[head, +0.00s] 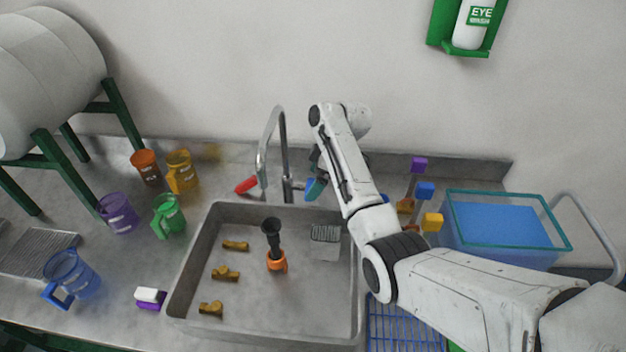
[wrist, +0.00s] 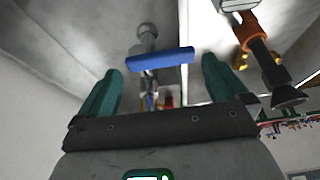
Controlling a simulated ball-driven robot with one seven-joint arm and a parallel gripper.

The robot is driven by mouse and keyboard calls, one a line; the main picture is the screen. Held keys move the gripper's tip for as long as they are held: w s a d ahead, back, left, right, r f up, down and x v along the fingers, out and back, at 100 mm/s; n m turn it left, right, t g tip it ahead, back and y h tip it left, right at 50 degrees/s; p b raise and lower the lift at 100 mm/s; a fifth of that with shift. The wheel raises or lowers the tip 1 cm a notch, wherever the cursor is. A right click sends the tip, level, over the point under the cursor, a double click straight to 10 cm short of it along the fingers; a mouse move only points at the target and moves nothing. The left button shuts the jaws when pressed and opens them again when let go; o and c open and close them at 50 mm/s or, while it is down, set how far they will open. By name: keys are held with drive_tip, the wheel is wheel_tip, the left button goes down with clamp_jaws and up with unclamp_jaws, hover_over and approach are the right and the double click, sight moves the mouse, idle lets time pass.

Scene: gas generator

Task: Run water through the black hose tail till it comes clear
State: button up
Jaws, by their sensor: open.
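The black hose tail (head: 272,236) stands in the grey sink (head: 335,318), with an orange collar (head: 277,262) at its lower end. It also shows in the wrist view (wrist: 265,60). The grey tap (head: 284,150) rises behind the sink with a red lever (head: 246,185) on its left and a blue lever (head: 314,190) on its right. No water stream shows at its spout. My gripper (wrist: 160,68) is open at the blue lever, which lies crosswise between the teal fingers in the wrist view (wrist: 160,60). Contact cannot be told.
Coloured jugs (head: 168,215) and a brush-like purple and white block (head: 150,298) stand left. A blue rack (head: 400,325) and a clear blue-filled tub (head: 500,225) are right, partly behind my arm.

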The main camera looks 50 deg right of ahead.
drive_tip(key=shift+x, duration=0.95)
drive_tip(key=c, duration=1.2)
